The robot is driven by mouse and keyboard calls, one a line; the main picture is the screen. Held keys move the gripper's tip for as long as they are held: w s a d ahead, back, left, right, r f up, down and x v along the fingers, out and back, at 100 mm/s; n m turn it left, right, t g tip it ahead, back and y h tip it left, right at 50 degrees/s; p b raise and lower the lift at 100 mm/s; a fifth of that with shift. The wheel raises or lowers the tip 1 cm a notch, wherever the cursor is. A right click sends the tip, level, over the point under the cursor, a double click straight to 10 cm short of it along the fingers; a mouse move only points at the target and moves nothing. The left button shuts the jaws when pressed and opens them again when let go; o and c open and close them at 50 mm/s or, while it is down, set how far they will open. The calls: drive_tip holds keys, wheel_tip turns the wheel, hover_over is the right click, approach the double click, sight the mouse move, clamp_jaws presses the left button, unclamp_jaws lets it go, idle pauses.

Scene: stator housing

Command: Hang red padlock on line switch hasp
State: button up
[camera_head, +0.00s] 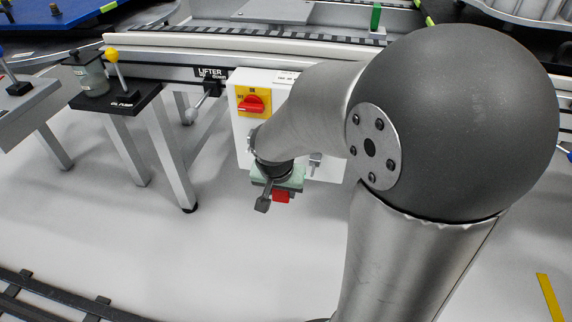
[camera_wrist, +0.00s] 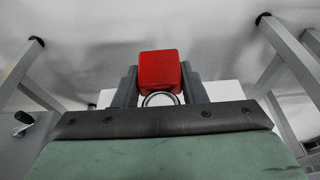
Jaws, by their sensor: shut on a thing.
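The red padlock (camera_wrist: 160,67) is between the two fingers of my gripper (camera_wrist: 159,88) in the wrist view, with its metal shackle (camera_wrist: 160,98) toward the palm. My gripper is shut on it. In the head view the padlock (camera_head: 281,196) shows as a small red block below my gripper (camera_head: 272,203), in front of the switch box. The line switch (camera_head: 252,104) is a red handle on a yellow plate, on a white box (camera_head: 241,146). My arm covers part of this box. I cannot make out the hasp clearly.
A conveyor (camera_head: 240,42) runs behind the box. A lifter lever (camera_head: 203,98) sticks out left of it. Farther left is a black shelf (camera_head: 115,100) with a jar (camera_head: 92,75) and a yellow-knobbed lever (camera_head: 113,57). The floor below is open.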

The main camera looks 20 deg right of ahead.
drive_tip(key=w+a+r+g+p, duration=0.1)
drive_tip(key=w+a+p, duration=0.3)
drive_tip(key=a, duration=0.5)
drive_tip(key=shift+w+a+r+y, duration=0.2)
drive_tip(key=shift+r+y, duration=0.2)
drive_tip(key=shift+r, duration=0.3)
drive_tip(key=w+d+f+p, duration=0.1)
drive_tip(key=w+d, duration=0.4)
drive_tip(key=w, duration=0.3)
drive_tip(key=shift+d+f, duration=0.15)
drive_tip(key=shift+d, duration=0.1)
idle(0.4)
